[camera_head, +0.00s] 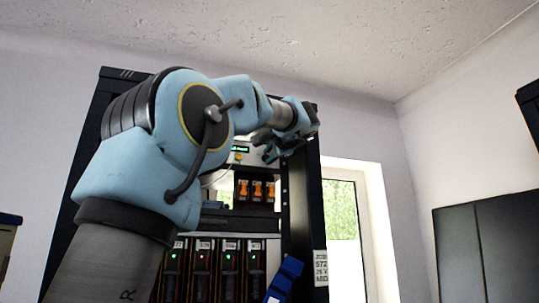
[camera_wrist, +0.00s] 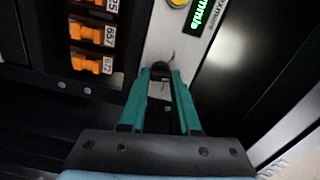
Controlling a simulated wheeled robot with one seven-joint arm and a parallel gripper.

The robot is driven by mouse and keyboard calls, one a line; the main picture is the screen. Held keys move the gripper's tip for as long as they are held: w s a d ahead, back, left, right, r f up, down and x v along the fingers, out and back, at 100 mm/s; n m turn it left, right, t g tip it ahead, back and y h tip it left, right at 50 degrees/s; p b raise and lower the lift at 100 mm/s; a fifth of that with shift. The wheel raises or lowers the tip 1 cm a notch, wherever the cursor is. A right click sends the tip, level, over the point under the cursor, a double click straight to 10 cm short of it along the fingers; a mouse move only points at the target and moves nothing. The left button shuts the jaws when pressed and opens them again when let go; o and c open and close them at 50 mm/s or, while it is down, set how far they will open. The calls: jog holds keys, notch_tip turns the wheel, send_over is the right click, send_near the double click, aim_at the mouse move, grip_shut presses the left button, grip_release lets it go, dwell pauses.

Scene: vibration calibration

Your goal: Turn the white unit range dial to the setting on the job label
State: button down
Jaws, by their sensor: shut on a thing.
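The white unit (camera_head: 240,158) is in the rack, with a green lit display and a yellow button. In the wrist view its pale front (camera_wrist: 172,42) runs at a slant behind my fingers. The small dark range dial (camera_wrist: 160,67) sits between the tips of my teal fingers. My gripper (camera_wrist: 160,74) is shut on the dial; the fingers cover its sides, and its pointer and scale cannot be read. In the head view my gripper (camera_head: 275,152) is at the unit's right side and hides the dial. The job label (camera_head: 320,267) is on the right rack post; its small print is hard to read.
Orange switches (camera_wrist: 88,33) with number tags are left of the unit in the wrist view. Below in the rack are dark modules (camera_head: 200,272) with green and red lights. A blue object (camera_head: 284,280) is at the lower right. A window (camera_head: 343,210) is beyond the rack.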

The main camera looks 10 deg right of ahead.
jog(key=shift+m, duration=0.9)
jog(key=c, duration=0.6)
grip_release()
jog(key=shift+c, duration=0.2)
jog(key=s+d+b, duration=0.1)
jog(key=s+b, duration=0.3)
jog(key=s, duration=0.6)
jog(key=shift+s+d, duration=0.2)
jog(key=shift+s, duration=0.15)
